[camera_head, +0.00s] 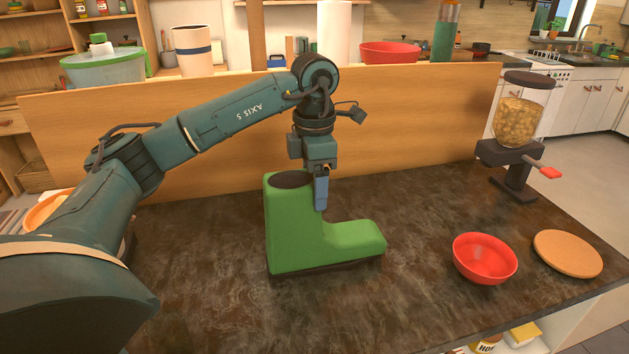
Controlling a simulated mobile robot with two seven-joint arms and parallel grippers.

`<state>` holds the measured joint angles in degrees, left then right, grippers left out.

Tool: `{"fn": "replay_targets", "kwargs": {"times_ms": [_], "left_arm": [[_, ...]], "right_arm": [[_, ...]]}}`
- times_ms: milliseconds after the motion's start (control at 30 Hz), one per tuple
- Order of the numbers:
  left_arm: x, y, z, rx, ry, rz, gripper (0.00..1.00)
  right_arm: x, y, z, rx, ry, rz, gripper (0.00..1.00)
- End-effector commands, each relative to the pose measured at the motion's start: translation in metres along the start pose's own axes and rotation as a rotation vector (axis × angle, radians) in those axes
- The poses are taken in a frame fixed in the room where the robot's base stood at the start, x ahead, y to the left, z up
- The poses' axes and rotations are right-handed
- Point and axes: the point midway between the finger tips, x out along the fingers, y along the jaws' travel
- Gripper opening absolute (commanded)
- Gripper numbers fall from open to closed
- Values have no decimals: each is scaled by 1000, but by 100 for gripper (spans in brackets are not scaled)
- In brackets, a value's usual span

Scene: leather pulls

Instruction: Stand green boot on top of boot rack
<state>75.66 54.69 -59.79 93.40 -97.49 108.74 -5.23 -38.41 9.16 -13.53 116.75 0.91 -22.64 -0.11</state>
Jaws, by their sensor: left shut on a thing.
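The green boot (300,238) is upright in the middle of the dark counter, its toe pointing right. It has a dark opening at the top and a dark sole. My left gripper (321,195) comes down from above and is shut on the right side of the boot's shaft, near the rim. I cannot tell whether the sole touches the counter or hangs just above it. I cannot make out a boot rack in this view. My right gripper is not in view.
A red bowl (485,259) and a round tan board (567,254) sit on the counter (420,215) at the right. A dispenser (518,130) stands at the back right. A wooden panel (420,120) rises behind the boot. The counter between boot and red bowl is clear.

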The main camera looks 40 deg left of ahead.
Motion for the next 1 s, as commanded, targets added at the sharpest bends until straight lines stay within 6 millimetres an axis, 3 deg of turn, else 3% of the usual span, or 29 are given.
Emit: {"fn": "replay_targets", "kwargs": {"times_ms": [333,367,400,600,867,1000], "left_arm": [[3,0,1,0,-4,2,3],[4,0,0,0,-2,1,70],[3,0,0,0,-2,1,74],[3,0,0,0,-1,1,90],[1,0,0,0,-2,1,91],[-10,1,1,-1,-5,3,91]], "right_arm": [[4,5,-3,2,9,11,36],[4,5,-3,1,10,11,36],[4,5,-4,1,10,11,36],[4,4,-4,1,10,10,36],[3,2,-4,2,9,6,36],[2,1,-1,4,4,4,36]]}}
